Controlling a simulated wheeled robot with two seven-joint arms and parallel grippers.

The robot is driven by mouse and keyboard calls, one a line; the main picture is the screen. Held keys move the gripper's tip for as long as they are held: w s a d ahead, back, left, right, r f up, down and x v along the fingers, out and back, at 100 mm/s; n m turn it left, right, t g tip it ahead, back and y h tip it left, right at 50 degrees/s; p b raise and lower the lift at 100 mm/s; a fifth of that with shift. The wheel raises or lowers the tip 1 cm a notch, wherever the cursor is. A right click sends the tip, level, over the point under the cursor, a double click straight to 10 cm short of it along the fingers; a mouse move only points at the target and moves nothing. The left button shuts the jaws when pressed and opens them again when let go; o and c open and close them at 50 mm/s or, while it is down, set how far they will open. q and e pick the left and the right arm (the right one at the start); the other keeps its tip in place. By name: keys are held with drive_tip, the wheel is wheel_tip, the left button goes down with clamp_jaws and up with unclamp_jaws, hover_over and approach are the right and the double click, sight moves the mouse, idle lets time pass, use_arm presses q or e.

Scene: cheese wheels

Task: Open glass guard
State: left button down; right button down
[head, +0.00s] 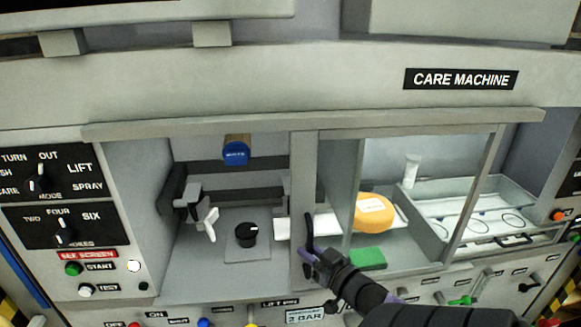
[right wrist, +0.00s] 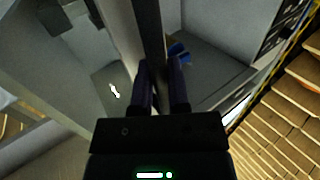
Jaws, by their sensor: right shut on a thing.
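The glass guard is a clear pane in a grey frame (head: 303,180) across the front of the care machine. Its frame spans the middle and right part of the opening, and the left part shows no frame in front. My right gripper (head: 311,250) is at the lower part of the frame's left upright, by a dark upright bar. In the right wrist view the gripper (right wrist: 163,88) is shut, with a dark bar (right wrist: 148,30) running between its fingers. The exact contact is hidden. My left gripper is not in view.
Behind the guard are an orange cheese wheel (head: 374,214), a green block (head: 368,258), and a tray (head: 470,190) with a white bottle (head: 411,170). A black knob (head: 246,234) and white-handled lever (head: 209,222) stand left. Control knobs (head: 36,184) line the left panel.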

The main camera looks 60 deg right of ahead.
drive_tip(key=shift+s+d, duration=0.5)
drive_tip(key=shift+s, duration=0.1)
drive_tip(key=c, duration=0.6)
unclamp_jaws()
drive_tip(key=shift+c, duration=0.2)
drive_tip(key=v, duration=1)
